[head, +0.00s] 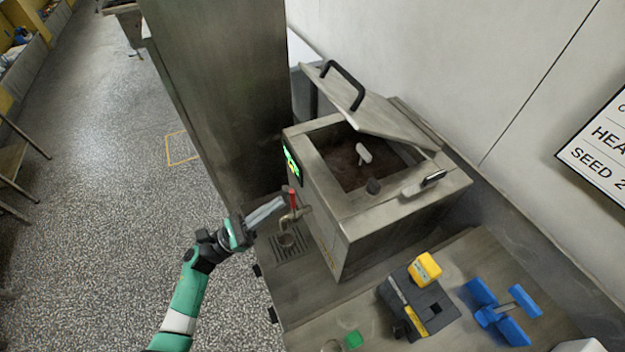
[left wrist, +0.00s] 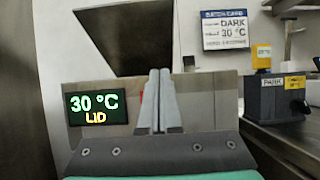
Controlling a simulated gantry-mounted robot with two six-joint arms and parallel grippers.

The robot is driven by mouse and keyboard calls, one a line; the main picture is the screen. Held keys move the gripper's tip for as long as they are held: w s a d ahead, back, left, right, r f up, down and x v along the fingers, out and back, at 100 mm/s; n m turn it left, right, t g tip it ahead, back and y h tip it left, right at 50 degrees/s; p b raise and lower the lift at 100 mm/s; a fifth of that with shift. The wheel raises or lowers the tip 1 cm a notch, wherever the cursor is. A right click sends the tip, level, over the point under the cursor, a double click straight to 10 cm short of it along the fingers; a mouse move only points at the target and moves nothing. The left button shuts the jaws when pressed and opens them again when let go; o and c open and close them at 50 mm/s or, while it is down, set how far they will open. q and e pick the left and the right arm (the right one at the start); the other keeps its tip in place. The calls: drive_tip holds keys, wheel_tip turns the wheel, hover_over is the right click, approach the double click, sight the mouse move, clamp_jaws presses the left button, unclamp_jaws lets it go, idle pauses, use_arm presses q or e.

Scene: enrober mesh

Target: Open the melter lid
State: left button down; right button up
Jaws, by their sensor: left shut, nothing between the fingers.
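The melter (head: 345,235) is a steel box on the bench with a dark brown mass inside. Its lid (head: 375,110) is raised and tilted, hinged on the far side, with a black handle (head: 343,84) on top; the opening shows. In the left wrist view the lid (left wrist: 125,40) is a dark slanted panel above the melter front (left wrist: 205,95). The green display (left wrist: 97,107) reads 30 °C LID. My left gripper (head: 280,203) is shut and empty, in front of the melter beside the red-handled tap (head: 292,200). Its closed fingers (left wrist: 160,75) also show in the left wrist view.
A black box (head: 432,312) with a yellow block (head: 425,268) and a blue holder (head: 498,312) stand on the bench right of the melter. A tall steel cabinet (head: 220,90) rises at the left.

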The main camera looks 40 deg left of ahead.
use_arm(q)
drive_tip(key=w+d+r+p, duration=0.3)
drive_tip(key=w+r, duration=0.6)
drive_tip(key=shift+w+d, duration=0.2)
drive_tip(key=shift+w, duration=0.05)
use_arm(e)
drive_tip(key=shift+r, duration=1.5)
use_arm(q)
drive_tip(key=shift+r, duration=0.1)
